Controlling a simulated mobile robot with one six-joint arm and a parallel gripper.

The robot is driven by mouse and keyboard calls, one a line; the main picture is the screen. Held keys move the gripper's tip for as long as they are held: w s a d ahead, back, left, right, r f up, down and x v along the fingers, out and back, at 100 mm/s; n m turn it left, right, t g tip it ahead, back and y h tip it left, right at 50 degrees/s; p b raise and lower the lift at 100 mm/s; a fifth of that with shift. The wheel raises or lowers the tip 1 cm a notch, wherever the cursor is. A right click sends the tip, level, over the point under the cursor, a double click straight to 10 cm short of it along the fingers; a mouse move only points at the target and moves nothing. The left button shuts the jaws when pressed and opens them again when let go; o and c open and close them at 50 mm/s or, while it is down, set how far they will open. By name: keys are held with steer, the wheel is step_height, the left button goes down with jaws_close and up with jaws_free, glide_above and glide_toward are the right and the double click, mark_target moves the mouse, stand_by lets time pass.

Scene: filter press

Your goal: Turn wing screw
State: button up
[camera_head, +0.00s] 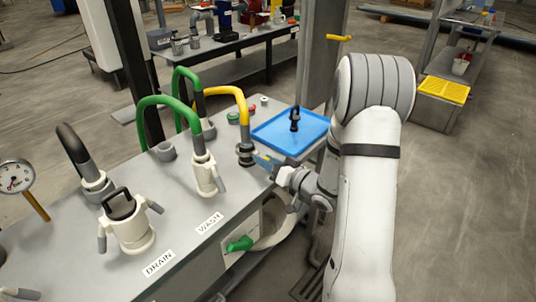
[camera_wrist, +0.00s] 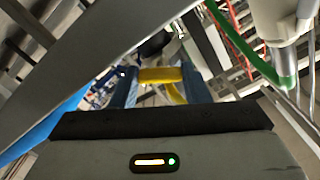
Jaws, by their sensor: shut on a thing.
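The yellow hose (camera_head: 236,92) curves down to a dark clamped coupling (camera_head: 245,152) on the grey bench. My gripper (camera_head: 264,160) reaches in from the right at the coupling's side, with its blue fingertips against the clamp. The wing screw is too small to make out there and is hidden by the fingers. In the wrist view, my two blue fingers (camera_wrist: 160,88) point away from the camera, with the yellow hose and a dark metal part between and beyond them. My gripper is shut on the wing screw at the clamp.
A blue tray (camera_head: 272,133) with a black-handled part (camera_head: 295,118) lies behind my gripper. White fittings stand at WASH (camera_head: 204,175) and DRAIN (camera_head: 128,222). Green hoses (camera_head: 150,101) arch left of the yellow one. A green valve handle (camera_head: 240,243) is on the bench front.

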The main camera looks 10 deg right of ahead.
steer(key=m+p, duration=0.5)
steer(key=m, duration=0.2)
steer(key=shift+r+p, duration=0.15)
steer(key=shift+p, duration=0.2)
steer(key=m+p, duration=0.4)
steer(key=m, duration=0.2)
steer(key=shift+m+p, duration=0.4)
steer(key=m+p, duration=0.4)
steer(key=m, duration=0.3)
steer(key=shift+p, duration=0.3)
steer(key=m+p, duration=0.2)
steer(key=m, duration=0.3)
steer(key=shift+m+p, duration=0.35)
steer(key=shift+m, duration=0.05)
steer(key=shift+d, duration=0.1)
steer(key=o, duration=1)
